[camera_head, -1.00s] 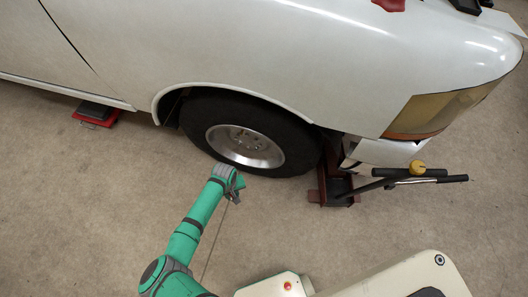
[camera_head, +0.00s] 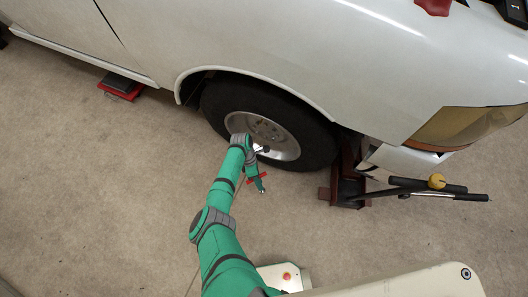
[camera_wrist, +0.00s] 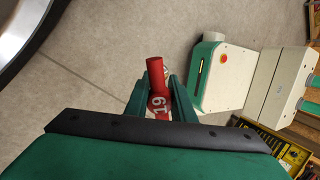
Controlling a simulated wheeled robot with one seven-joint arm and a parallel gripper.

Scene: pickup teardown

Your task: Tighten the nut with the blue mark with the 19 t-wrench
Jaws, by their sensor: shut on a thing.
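My gripper (camera_wrist: 160,98) is shut on the red handle of the T-wrench (camera_wrist: 157,76), which carries a white "19". In the head view, the T-wrench (camera_head: 258,177) shows as a small red bar at my gripper (camera_head: 259,172), just in front of the wheel's lower edge. A dark and shiny part, perhaps the wrench's shaft, shows beside the rim. The wheel (camera_head: 270,131) is on the white vehicle, with a silver rim and nuts around its hub. The nuts are too small to tell a blue mark, and my arm hides part of the rim. I cannot tell whether the wrench touches a nut.
A dark red jack (camera_head: 346,183) with a long black handle (camera_head: 430,190) stands right of the wheel. A red and black block (camera_head: 121,86) lies under the vehicle's side at left. The white fender (camera_head: 300,55) overhangs the wheel. The floor left of my arm is clear.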

